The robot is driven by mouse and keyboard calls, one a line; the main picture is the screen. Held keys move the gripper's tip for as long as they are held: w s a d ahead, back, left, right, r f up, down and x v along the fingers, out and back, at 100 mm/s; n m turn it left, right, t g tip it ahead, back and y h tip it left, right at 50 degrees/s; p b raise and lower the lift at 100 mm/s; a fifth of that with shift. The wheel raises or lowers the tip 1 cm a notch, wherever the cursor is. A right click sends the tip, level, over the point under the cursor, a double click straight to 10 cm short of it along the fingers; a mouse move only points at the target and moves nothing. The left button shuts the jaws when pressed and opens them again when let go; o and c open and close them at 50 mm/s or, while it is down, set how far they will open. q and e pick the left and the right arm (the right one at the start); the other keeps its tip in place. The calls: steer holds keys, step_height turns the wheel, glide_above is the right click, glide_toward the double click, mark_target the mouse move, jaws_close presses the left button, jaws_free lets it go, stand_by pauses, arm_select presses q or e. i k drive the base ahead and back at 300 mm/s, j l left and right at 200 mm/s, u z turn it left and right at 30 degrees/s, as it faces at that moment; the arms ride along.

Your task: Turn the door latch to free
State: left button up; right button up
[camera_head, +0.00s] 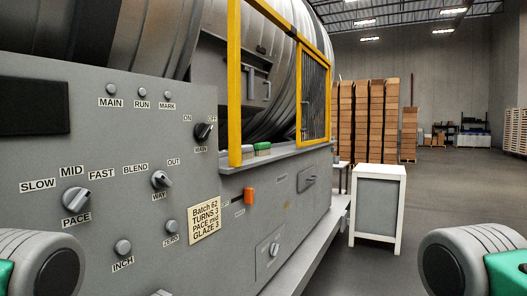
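A grey machine panel (130,230) fills the left and middle of the head view, with a large metal drum (130,35) behind it. I cannot tell for certain which part is the door latch. A lever-like handle (308,180) sits on the panel's far part, and a small knob on a plate (274,246) is lower down; their labels are too small to read. Upright handles (258,84) show on the drum's front behind the yellow frame. Grey rounded parts of my arms show at the lower left and lower right. Neither gripper's fingers are in view.
A yellow guard frame (235,85) stands above the panel's ledge. A white-framed stand (377,210) is right of the machine; open floor lies beyond.

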mark_target(251, 80)
steer(key=i+l+z, duration=0.1)
steer(key=i+l, duration=0.7)
